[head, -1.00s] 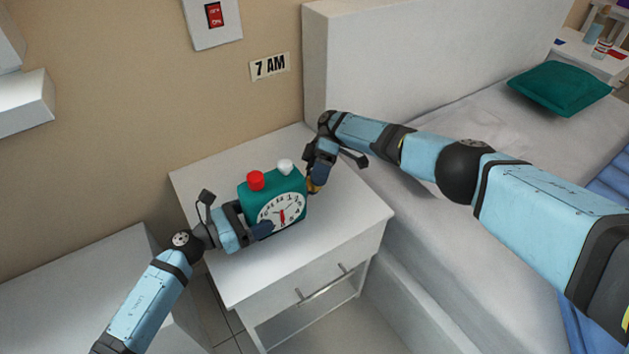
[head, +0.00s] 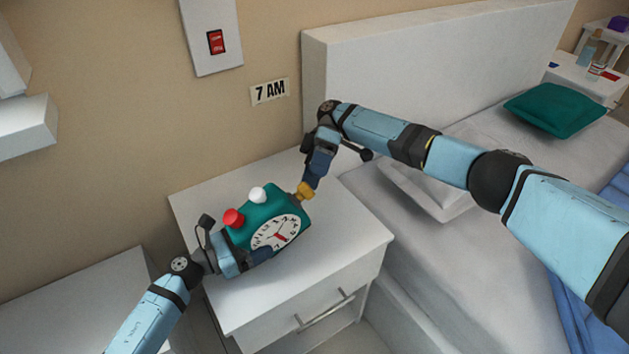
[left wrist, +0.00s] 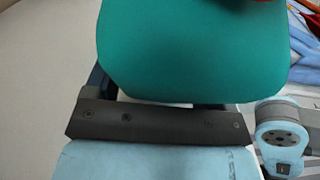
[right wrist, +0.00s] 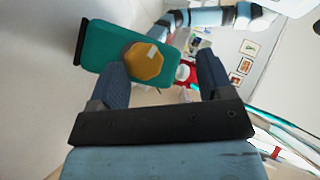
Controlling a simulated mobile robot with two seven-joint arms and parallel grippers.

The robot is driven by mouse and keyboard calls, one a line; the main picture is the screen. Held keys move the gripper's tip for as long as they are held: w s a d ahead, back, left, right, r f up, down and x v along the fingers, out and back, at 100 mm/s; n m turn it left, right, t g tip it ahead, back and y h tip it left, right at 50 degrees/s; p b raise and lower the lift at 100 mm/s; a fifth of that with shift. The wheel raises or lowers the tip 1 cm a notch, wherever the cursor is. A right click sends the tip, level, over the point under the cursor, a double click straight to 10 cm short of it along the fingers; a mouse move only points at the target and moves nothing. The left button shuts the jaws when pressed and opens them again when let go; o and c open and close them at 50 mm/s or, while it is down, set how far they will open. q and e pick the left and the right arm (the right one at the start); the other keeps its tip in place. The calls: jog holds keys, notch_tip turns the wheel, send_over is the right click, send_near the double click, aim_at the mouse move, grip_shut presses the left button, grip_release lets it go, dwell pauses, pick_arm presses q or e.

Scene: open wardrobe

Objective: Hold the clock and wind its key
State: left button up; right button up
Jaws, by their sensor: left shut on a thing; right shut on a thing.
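The clock is a teal box with a white dial (head: 276,233), a red knob and a white knob on top. It sits tilted above the nightstand, leaning to the left in the head view. My left gripper (head: 258,246) is shut on the clock's left side, and the clock's teal body (left wrist: 190,50) fills the left wrist view. The yellow key (head: 304,191) sticks out of the clock's right side.
The white nightstand (head: 340,235) has free room right of the clock. A bed with a white headboard (head: 420,55) and a green pillow (head: 555,109) stands to the right. A red switch (head: 216,42) and a "7 AM" sign (head: 269,91) are on the wall.

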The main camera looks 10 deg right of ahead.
dwell(0.4)
jog(key=w+m+t+y, duration=0.1)
jog(key=w+m+t, duration=0.4)
jog(key=t, duration=0.6)
jog(key=w+d+f+n+t, duration=0.3)
jog(key=f+t, duration=0.1)
jog(key=n+t+y, duration=0.6)
jog(key=n+y, duration=0.3)
jog(key=n, duration=1.4)
send_near(307, 189)
jog(key=shift+h, duration=0.3)
jog(key=x, duration=0.7)
jog(key=w+f+x, duration=0.1)
jog(key=x, duration=0.2)
jog(key=shift+w, duration=0.25)
jog(key=shift+c, duration=0.4)
